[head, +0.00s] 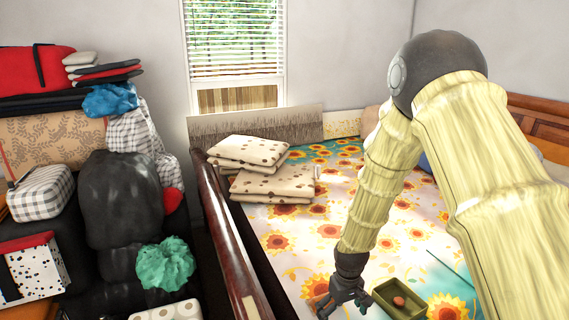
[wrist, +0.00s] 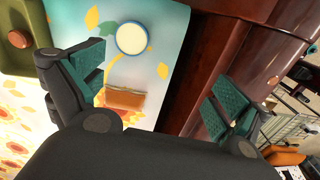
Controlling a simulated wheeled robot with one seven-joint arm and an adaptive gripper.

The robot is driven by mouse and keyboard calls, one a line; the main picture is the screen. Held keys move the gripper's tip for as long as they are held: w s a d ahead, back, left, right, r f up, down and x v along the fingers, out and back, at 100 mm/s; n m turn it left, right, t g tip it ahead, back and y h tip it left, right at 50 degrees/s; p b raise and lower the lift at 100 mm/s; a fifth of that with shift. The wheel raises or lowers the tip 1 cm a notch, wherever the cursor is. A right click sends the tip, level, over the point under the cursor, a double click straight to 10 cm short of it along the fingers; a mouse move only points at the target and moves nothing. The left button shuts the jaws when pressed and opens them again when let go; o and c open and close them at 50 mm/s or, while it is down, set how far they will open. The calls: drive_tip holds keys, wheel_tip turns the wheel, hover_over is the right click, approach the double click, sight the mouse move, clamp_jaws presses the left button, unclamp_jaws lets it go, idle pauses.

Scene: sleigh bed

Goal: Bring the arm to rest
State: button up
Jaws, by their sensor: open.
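My arm reaches down from the right of the head view over the bed (head: 300,222), bent at the dark elbow joint. My gripper (head: 343,298) is low over the sunflower sheet, left of a small olive-green tray (head: 384,289). In the wrist view my gripper (wrist: 155,85) has its two teal-padded fingers wide apart, with nothing held. A small orange-brown block (wrist: 125,99) lies on the sheet beneath, between the fingers in the picture. A round white-topped thing (wrist: 131,38) is just above it in the picture.
The dark wooden bed rail (head: 230,232) runs left of my gripper. A reddish-brown lump (head: 399,301) is in the tray. Folded spotted cushions (head: 272,183) lie farther back on the bed. Bags and boxes (head: 120,195) are piled at left. The mid-bed sheet is mostly clear.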

drive_tip(key=s+d+f+m+b, duration=0.1)
drive_tip(key=s+d+f+b, duration=0.15)
drive_tip(key=s+f, duration=1)
drive_tip(key=s+d+f+m+b, duration=0.1)
drive_tip(key=s+f+b, duration=0.1)
drive_tip(key=s+f, duration=0.3)
drive_tip(key=s+d+f+m+b, duration=0.1)
drive_tip(key=s+f, duration=0.4)
drive_tip(key=s, duration=0.7)
drive_tip(key=s+d+f+m+b, duration=0.1)
drive_tip(key=s+f+b, duration=0.2)
drive_tip(key=s+f, duration=0.2)
drive_tip(key=s, duration=0.3)
drive_tip(key=shift+s+d+f, duration=0.15)
drive_tip(key=shift+d+f, duration=0.25)
